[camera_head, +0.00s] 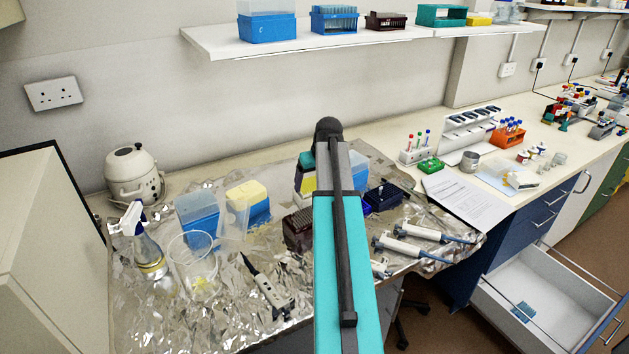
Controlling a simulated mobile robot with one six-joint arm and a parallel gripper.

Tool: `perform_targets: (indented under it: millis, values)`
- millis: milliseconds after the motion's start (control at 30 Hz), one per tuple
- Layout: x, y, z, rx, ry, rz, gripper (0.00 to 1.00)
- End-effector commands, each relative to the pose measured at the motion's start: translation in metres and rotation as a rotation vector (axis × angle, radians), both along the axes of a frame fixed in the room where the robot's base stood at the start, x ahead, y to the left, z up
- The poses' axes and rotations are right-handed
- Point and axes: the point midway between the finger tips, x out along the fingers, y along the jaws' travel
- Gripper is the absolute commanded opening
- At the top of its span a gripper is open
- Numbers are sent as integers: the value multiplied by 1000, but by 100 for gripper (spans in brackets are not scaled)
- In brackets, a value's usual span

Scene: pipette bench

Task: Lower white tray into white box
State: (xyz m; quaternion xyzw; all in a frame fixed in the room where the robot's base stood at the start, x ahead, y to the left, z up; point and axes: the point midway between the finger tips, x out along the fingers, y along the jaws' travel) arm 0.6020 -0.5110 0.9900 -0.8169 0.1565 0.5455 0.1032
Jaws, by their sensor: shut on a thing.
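My arm reaches up the middle of the picture and hides the bench behind it. My gripper cannot be made out; it is out of sight behind the arm. I cannot pick out a white tray or a white box for certain. A partly hidden stack of teal, dark, white and yellow parts (305,173) shows just left of my arm, and I cannot tell what it is. A dark maroon rack (297,229) stands below it. A pale blue translucent box (358,167) shows just right of my arm.
Foil covers the near bench, with a spray bottle (149,250), clear beaker (193,262), blue box (197,217), yellow-topped blue box (250,203) and pipettes (410,246). A shelf (370,36) overhangs the back. An open drawer (545,300) juts out at lower right.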

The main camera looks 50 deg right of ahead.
Motion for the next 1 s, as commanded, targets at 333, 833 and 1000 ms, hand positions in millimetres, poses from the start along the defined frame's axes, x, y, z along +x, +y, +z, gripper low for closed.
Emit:
perform_targets:
  millis: [333,833,1000]
  values:
    - [0,0,-1,0,0,0,86]
    - [-1,0,2,0,-1,0,100]
    - [-5,2,12,0,0,0,100]
